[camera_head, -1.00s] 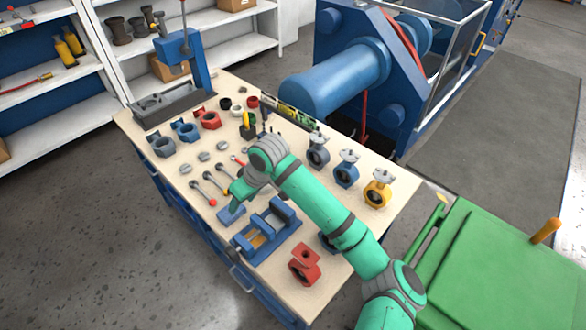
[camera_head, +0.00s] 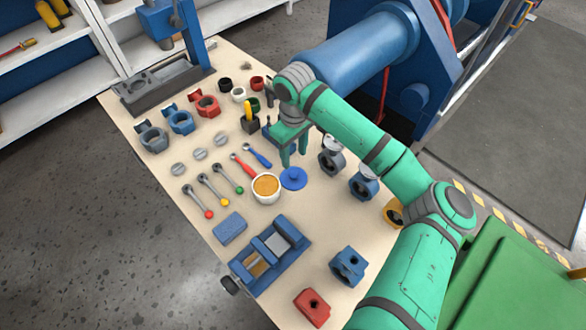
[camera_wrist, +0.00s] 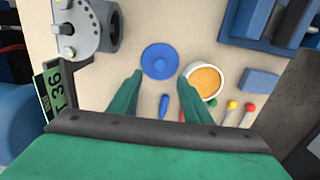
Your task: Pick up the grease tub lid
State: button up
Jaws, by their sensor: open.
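My gripper (camera_head: 294,163) is open and empty, just behind the lid in the head view. The tub (camera_wrist: 214,82) sits close by the right finger there. The fingers appear above the bench and apart from the lid.
Spoons with coloured ends (camera_head: 213,190) lie left of the tub. A blue block (camera_head: 230,228) and a blue vise (camera_head: 268,255) stand nearer the front. Valve bodies (camera_head: 331,157) stand right of my gripper.

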send_over(294, 174)
jog(key=f, duration=0.4)
jog(key=shift+s+d, duration=0.25)
jog(key=shift+s, duration=0.05)
jog(key=shift+w+a+f, duration=0.15)
jog(key=shift+f, duration=1.25)
jog(key=shift+w+a+f, duration=0.1)
jog(key=shift+f, duration=1.25)
jog(key=c, duration=1.1)
